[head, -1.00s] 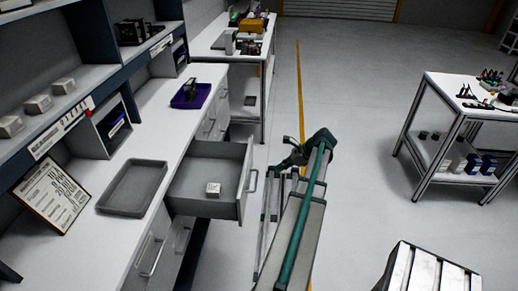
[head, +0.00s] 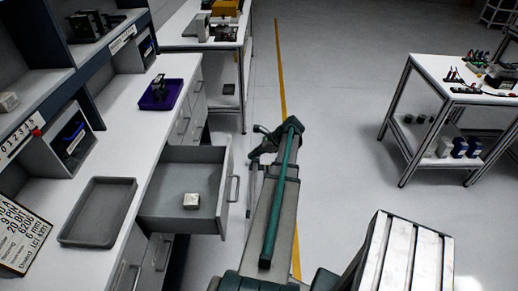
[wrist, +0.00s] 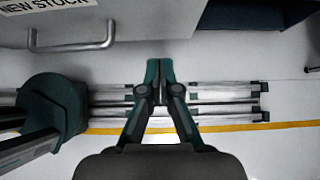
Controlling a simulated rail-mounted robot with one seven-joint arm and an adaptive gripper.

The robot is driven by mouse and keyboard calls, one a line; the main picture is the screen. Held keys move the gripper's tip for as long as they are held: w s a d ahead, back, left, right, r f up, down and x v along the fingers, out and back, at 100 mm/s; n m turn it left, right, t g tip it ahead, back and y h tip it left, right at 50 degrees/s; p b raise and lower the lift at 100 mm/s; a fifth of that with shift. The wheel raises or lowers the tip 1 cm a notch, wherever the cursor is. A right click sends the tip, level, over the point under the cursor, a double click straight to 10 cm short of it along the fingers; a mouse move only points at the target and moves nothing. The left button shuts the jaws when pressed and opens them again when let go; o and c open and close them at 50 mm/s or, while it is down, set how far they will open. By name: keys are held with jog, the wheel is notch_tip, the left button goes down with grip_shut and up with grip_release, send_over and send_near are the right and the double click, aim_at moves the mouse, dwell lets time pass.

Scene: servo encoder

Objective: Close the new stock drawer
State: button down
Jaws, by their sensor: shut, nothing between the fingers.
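The new stock drawer (head: 184,219) is pulled open from the bench in the head view, with a small pale box (head: 191,201) inside. Its handle (head: 234,186) is on the front face, on the right. In the wrist view the drawer front (wrist: 160,18) is at the top with its "NEW STOCK" label (wrist: 48,8) and metal handle (wrist: 72,40). My gripper (wrist: 159,66) is shut and empty, just below the drawer front and right of the handle in that view.
A grey tray (head: 98,212) and a purple tray (head: 163,94) lie on the bench top (head: 137,132). A tool table (head: 432,82) stands at the right, and a slatted metal surface (head: 405,255) is at the lower right. Open floor lies between.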

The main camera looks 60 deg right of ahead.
jog(key=w+a+f+p, duration=0.2)
jog(key=w+a+f, duration=0.1)
jog(key=w, duration=0.3)
jog(key=shift+p, duration=0.3)
jog(key=shift+w, duration=0.15)
